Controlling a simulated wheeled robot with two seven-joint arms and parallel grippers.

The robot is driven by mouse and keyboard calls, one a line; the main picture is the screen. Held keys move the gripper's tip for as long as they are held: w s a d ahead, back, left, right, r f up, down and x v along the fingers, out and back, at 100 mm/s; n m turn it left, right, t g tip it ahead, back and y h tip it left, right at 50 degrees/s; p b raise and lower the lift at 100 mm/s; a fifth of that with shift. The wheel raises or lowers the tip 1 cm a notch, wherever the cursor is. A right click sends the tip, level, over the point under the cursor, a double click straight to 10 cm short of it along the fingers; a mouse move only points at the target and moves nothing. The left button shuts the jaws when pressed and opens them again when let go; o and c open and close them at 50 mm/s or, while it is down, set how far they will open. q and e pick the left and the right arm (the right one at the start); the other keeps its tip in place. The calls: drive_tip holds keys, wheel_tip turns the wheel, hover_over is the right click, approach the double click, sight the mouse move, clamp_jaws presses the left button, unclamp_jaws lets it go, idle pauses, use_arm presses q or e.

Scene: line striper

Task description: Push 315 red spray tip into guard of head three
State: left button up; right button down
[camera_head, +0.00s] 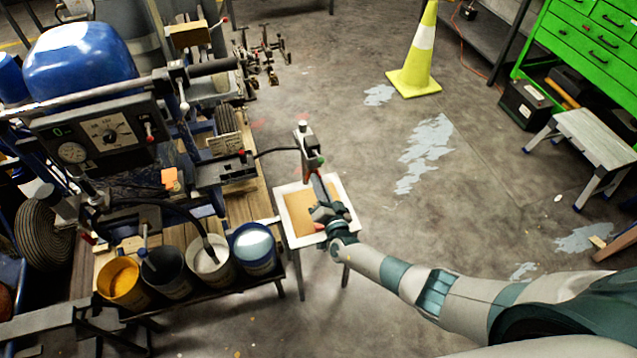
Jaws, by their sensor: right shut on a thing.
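A grey spray head (305,148) stands upright at the end of a black hose, left of the picture's middle. I cannot tell whether the tip sits inside the guard. The head's number is not readable. My left gripper is not in view.
A small white-rimmed stand (290,232) with a tan top is under my right gripper. The striper machine (110,130) and several paint buckets (253,250) fill the left. A yellow cone (415,60), step stool (585,135) and green cabinet (580,45) stand beyond open floor.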

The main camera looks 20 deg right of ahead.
drive_tip(key=shift+w+r, duration=0.1)
drive_tip(key=shift+r, duration=0.05)
drive_tip(key=n+p, duration=0.3)
drive_tip(key=shift+p, duration=0.35)
idle(0.4)
drive_tip(key=shift+w+r+n, duration=0.15)
drive_tip(key=shift+n, duration=0.25)
drive_tip(key=shift+n, duration=0.3)
drive_tip(key=c, duration=1.2)
unclamp_jaws()
drive_tip(key=shift+f, duration=0.3)
drive_tip(key=shift+s, duration=0.2)
